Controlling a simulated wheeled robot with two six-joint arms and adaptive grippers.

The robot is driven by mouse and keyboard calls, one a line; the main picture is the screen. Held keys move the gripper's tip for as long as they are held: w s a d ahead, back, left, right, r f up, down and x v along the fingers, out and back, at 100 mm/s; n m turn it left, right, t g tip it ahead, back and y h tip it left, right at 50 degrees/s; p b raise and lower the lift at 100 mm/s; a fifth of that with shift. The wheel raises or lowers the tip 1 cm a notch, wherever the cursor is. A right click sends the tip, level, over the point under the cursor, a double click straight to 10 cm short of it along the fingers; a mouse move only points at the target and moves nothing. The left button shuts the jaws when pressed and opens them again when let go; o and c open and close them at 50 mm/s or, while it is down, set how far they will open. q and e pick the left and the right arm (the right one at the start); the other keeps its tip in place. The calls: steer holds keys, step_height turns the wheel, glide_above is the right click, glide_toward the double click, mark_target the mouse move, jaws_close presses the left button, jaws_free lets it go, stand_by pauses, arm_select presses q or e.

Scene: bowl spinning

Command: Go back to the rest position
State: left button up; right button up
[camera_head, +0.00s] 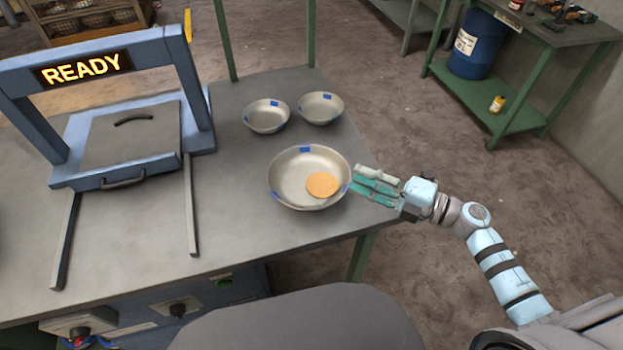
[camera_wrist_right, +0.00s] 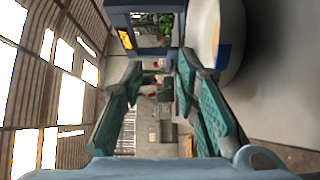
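A large metal bowl (camera_head: 279,192) with blue marks on its rim sits on the grey table near its right side. A round orange-tan disc (camera_head: 322,185) lies inside it, right of centre. My right gripper (camera_head: 361,182) is just right of this bowl, its teal fingers pointing at the rim. In the right wrist view my right gripper (camera_wrist_right: 160,85) has its fingers spread with nothing between them. The bowl (camera_wrist_right: 207,30) shows there outside the gap, beside the fingers. I cannot tell if they touch. My left gripper is not in view.
Two smaller bowls (camera_head: 266,117) (camera_head: 320,108) stand behind the large one. A blue machine (camera_head: 190,85) with a READY sign stands at the left of the table (camera_head: 235,230). A green shelf bench (camera_head: 500,90) with a blue drum (camera_head: 475,45) is at the far right.

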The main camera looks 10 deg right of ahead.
steer(key=v, duration=0.5)
steer(key=shift+s+d, duration=0.15)
